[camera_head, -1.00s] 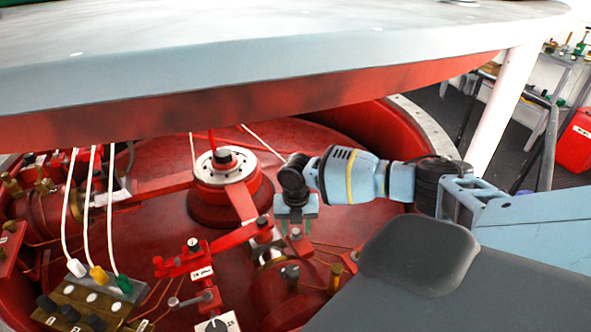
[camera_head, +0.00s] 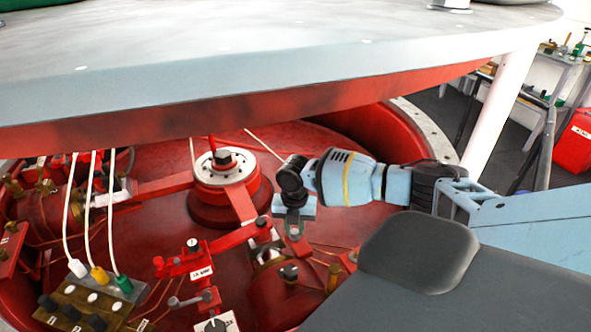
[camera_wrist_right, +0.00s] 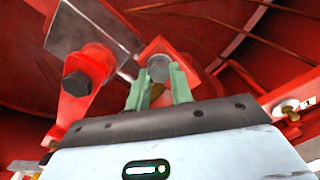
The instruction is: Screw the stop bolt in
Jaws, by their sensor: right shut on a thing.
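My right gripper (camera_head: 294,232) points down over the red machinery, right of the central hub. In the right wrist view its two pale green fingers (camera_wrist_right: 160,88) are shut on the stop bolt (camera_wrist_right: 159,68), whose round grey head shows between them. A brass-coloured bit shows just below the head. A red bracket (camera_wrist_right: 150,48) lies right behind the bolt; I cannot tell how deep the bolt sits in it. In the head view the fingers mostly hide the bolt. My left gripper is not in view.
A red lever with a dark hex bolt (camera_wrist_right: 77,84) is close left of the fingers in the wrist view. The central hub (camera_head: 225,165) stands left of my gripper. A large grey tabletop (camera_head: 300,45) overhangs the pit. White cables (camera_head: 93,215) run down at left.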

